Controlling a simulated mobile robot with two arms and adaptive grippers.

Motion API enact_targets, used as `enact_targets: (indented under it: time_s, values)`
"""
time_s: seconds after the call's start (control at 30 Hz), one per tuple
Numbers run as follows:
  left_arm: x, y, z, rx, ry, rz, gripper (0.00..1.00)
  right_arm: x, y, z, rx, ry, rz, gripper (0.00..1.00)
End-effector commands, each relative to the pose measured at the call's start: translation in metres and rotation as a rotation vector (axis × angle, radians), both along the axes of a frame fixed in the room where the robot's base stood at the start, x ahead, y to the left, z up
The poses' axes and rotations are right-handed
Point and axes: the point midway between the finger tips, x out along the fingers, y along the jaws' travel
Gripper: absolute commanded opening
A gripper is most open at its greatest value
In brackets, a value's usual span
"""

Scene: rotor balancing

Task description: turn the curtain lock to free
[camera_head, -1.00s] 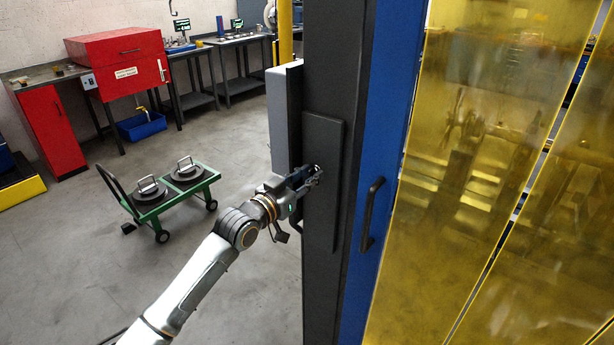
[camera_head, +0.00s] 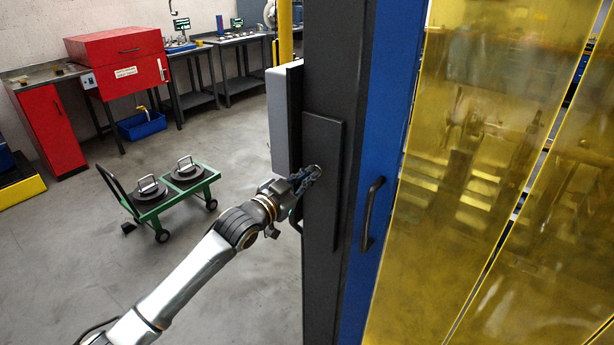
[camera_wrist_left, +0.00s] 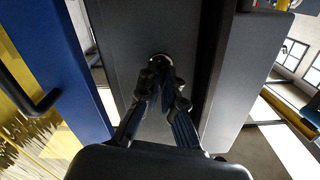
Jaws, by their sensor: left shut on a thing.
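The curtain lock (camera_wrist_left: 160,58) is a small round metal piece on a dark plate (camera_head: 322,135) fixed to the dark post. It also shows in the head view (camera_head: 316,168), mostly hidden by my fingers. My left gripper (camera_head: 308,178) reaches the lock from the left, its fingers shut on it. In the left wrist view the fingertips (camera_wrist_left: 162,78) meet at the lock and cover its lower part. Which way the lock points cannot be told. My right gripper is not in view.
Right of the post is a blue frame with a black handle (camera_head: 371,213) and yellow translucent curtain panels (camera_head: 470,190). A grey box (camera_head: 278,120) is on the post's left side. A green cart (camera_head: 175,200) with two discs stands on the floor at left.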

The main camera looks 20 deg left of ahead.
Motion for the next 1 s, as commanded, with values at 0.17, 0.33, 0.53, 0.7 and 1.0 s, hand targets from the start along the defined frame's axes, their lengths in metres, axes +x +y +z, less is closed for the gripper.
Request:
enact_targets:
  time_s: [0.17, 0.33, 0.53, 0.7, 1.0]
  values:
    - [0.0, 0.0, 0.001, 0.162, -0.058, 0.0, 0.0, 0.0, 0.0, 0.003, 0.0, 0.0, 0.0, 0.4]
    - [0.0, 0.0, 0.001, 0.313, -0.114, 0.0, 0.0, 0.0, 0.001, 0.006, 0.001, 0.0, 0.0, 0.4]
    - [0.0, -0.001, 0.0, 0.492, -0.179, 0.0, 0.0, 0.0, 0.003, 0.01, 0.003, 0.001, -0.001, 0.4]
    - [0.0, -0.001, 0.0, 0.644, -0.234, 0.0, 0.0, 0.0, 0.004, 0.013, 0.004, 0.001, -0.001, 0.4]
    - [-0.001, -0.002, -0.001, 0.897, -0.326, 0.0, 0.0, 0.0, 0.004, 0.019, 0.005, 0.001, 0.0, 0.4]
